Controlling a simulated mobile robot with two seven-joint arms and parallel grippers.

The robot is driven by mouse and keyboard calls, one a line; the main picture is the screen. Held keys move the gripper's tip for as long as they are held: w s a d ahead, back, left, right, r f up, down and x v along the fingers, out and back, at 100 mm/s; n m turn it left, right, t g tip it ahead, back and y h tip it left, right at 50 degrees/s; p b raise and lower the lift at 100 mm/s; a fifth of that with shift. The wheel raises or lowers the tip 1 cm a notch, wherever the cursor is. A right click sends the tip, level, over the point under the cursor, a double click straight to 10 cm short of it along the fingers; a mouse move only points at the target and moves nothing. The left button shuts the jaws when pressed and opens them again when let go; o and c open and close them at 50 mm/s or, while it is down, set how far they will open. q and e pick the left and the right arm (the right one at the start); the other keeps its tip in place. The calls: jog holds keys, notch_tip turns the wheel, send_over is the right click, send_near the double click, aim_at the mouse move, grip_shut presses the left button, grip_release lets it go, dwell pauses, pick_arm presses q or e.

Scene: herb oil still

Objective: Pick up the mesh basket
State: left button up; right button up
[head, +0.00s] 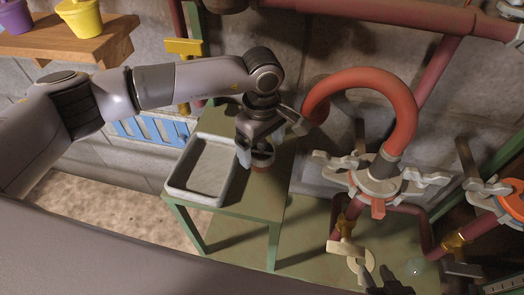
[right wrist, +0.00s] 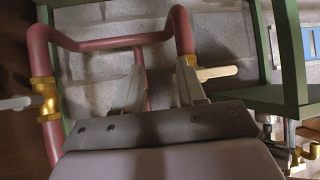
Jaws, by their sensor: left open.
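A small round brownish vessel (head: 263,158), probably the mesh basket, stands on the green stand near its right side. It is mostly hidden by my left gripper, so I cannot make out any mesh. My left gripper (head: 254,154) reaches down over it from above, with its jaws open and a pale finger beside the vessel's left side. I cannot tell whether the fingers touch it. My right gripper (right wrist: 162,88) shows in the right wrist view with its two fingers apart and nothing between them, in front of red pipework.
A grey tray (head: 171,187) lies on the green stand (head: 239,205), left of the vessel. A thick orange-red curved pipe (head: 372,77) with a clamp rises close to the right. Brass valves (head: 345,228) and red pipes fill the right. A wooden shelf (head: 75,43) with pots is upper left.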

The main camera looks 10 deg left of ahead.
pick_arm(q)
jog(key=shift+f, duration=0.75)
jog(key=c, duration=1.1)
jog(key=shift+c, duration=0.2)
jog(key=shift+r, duration=0.15)
notch_tip(320, 180, up, 27)
jog(key=p, duration=0.3)
jog(key=shift+r+p, duration=0.15)
jog(key=shift+p, duration=0.25)
